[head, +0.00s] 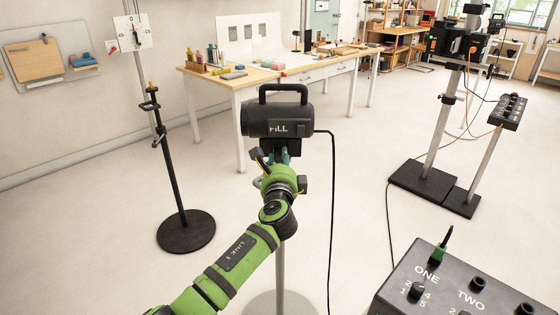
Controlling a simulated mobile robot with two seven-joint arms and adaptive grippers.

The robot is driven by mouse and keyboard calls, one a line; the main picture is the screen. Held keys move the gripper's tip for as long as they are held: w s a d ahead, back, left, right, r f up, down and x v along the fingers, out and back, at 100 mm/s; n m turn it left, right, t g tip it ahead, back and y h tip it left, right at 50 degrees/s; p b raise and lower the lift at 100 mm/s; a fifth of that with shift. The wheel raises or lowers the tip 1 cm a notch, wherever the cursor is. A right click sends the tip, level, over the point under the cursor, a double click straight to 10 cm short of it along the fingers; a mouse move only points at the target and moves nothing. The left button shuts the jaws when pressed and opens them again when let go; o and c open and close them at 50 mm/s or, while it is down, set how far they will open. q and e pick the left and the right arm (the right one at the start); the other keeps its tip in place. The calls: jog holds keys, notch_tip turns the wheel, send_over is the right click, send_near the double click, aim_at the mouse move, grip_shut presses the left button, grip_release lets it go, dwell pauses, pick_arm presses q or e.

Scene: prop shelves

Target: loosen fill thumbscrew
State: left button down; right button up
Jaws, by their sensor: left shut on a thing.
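The black fill lamp (280,119), marked FILL, stands in the middle with a handle on top. It sits on a grey pole with a round base (282,303). My left gripper (279,155) reaches up from below to just under the lamp housing, at the top of the pole. It is shut at the place of the fill thumbscrew, which my fingers and wrist hide. My right gripper is not in view.
A black cable (331,200) hangs from the lamp to the floor on the right. A control box marked ONE and TWO (450,285) is at the front right. A thin stand (185,232) is at left. A workbench (240,85) stands behind.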

pick_arm(q)
jog(key=n+b, duration=0.3)
jog(key=shift+f+n, duration=0.15)
jog(key=shift+n, duration=0.25)
jog(key=shift+n+b, duration=1.2)
jog(key=shift+n, duration=0.3)
jog(key=c, duration=0.9)
grip_release()
